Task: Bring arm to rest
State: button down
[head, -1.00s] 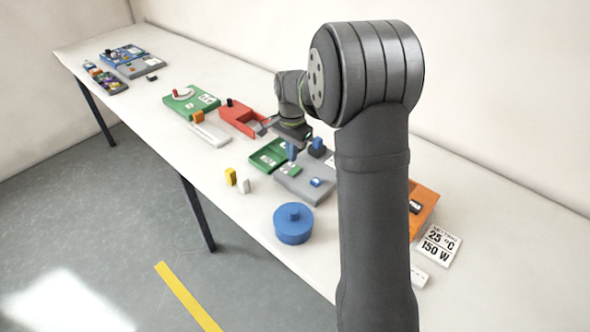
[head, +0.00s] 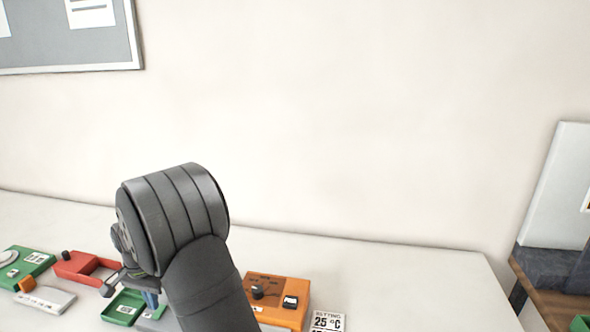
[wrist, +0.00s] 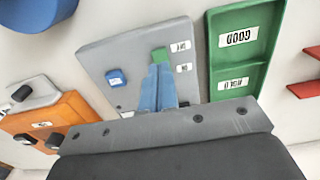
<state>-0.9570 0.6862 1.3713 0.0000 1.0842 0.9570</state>
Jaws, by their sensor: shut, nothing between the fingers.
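My gripper (wrist: 158,68) is shut, its two blue fingers together with nothing between them. In the wrist view it is over the grey panel (wrist: 111,53), its tips close to a small green square (wrist: 160,54). I cannot tell whether they touch it. The panel also carries a blue block (wrist: 116,78) and small white labels. In the head view my gripper (head: 151,299) shows only in part, low on the left behind my arm, near the green tray (head: 124,309).
Beside the panel lies a green two-part tray (wrist: 243,50) labelled GOOD and, apparently, REJECT. An orange box (wrist: 70,107) with dark knobs and a round blue object (wrist: 35,10) are on the other side. A red frame (head: 78,266) and a setting card (head: 328,321) share the table.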

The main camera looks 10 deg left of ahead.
jog(key=shift+f, duration=1.35)
jog(key=shift+r, duration=0.15)
